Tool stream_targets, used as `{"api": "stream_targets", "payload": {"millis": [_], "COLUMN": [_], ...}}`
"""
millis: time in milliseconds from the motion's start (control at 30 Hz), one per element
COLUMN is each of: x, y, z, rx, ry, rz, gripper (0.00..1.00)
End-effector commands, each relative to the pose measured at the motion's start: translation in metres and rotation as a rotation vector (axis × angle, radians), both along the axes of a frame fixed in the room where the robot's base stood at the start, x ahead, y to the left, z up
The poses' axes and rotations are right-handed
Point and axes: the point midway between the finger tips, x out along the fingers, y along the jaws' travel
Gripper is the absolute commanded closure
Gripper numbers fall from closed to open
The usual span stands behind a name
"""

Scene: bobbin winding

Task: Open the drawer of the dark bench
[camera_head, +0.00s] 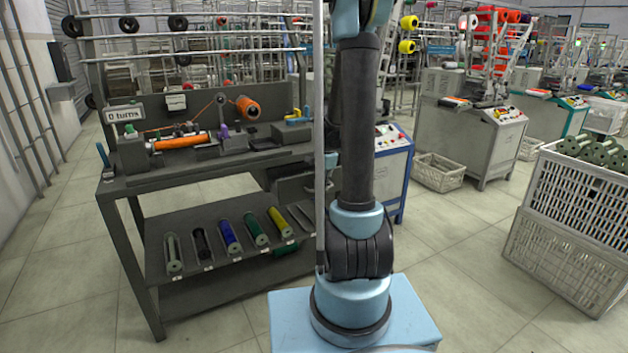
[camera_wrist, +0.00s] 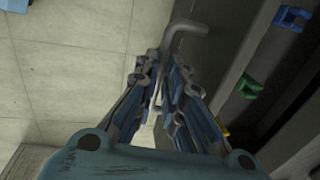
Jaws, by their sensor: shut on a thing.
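The dark bench (camera_head: 200,178) stands at the left in the head view. Its drawer (camera_head: 298,187) is under the right end of the top, partly hidden behind my arm; how far it stands out I cannot tell. In the wrist view a grey bent bar handle (camera_wrist: 188,27) runs along the dark front and passes down between my fingertips. My gripper (camera_wrist: 164,68) is shut on this handle. My gripper is hidden behind my arm in the head view.
On the bench top are an orange bobbin (camera_head: 180,142) and an orange spool (camera_head: 248,108). A blue-sided machine (camera_head: 394,170) stands just right of my arm.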

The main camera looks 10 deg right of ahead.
Motion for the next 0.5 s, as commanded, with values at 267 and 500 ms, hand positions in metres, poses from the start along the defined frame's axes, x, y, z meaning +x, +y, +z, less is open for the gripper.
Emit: {"api": "stream_targets", "payload": {"millis": [267, 500], "x": [-0.042, -0.055], "y": [-0.014, -0.018], "z": [0.0, 0.0], "rx": [-0.001, -0.001], "ry": [0.0, 0.0], "rz": [-0.001, -0.001], "gripper": [1.0, 1.0]}}
